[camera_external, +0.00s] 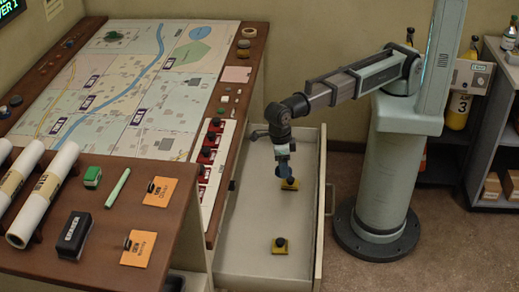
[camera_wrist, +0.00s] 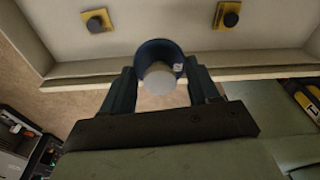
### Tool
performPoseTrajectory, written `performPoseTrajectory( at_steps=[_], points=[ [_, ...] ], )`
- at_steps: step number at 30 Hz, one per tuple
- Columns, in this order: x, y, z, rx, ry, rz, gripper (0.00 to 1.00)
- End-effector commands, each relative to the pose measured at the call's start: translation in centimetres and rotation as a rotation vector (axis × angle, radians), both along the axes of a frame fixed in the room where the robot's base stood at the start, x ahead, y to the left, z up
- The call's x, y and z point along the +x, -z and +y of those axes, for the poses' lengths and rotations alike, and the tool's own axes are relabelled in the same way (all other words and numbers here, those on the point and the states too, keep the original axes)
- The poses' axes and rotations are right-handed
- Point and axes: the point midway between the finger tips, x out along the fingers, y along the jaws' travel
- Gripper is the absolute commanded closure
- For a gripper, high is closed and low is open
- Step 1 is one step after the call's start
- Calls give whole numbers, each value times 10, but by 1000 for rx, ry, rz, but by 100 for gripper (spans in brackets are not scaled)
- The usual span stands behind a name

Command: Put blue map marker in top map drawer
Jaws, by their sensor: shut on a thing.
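My gripper (camera_external: 283,158) hangs over the open map drawer (camera_external: 239,254), toward its far end. In the wrist view my gripper (camera_wrist: 160,76) is shut on the blue map marker (camera_wrist: 150,48), a round dark-blue piece with a pale grey end between the fingers. The marker is small and partly covered by the fingers in the external view. The drawer is a pale, shallow tray pulled out from the console's right side; it also shows in the wrist view (camera_wrist: 155,19). The marker appears to be above the drawer floor; the exact gap is unclear.
Two yellow markers with dark knobs lie in the drawer, one (camera_external: 290,184) close below my gripper and one (camera_external: 280,246) nearer the front. Red markers (camera_external: 207,155) line the console edge beside the map (camera_external: 130,85). The drawer floor between the yellow markers is clear.

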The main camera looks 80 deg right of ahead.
Motion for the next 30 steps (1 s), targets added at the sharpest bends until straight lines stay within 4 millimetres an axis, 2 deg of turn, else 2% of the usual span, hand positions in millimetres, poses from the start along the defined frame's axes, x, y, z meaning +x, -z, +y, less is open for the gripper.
performPoseTrajectory(
  at_steps=[1, 3, 9, 13, 23, 30],
  points=[
    [-1, 16, -1, -3, 0, 3, 70],
    [-1, 35, -1, -3, 1, 3, 70],
    [0, 80, 0, -2, 1, 2, 70],
    [0, 99, 0, -1, 0, 1, 70],
    [0, 125, 0, -1, 0, 1, 70],
    [0, 162, 0, -1, 0, 1, 70]
  ],
)
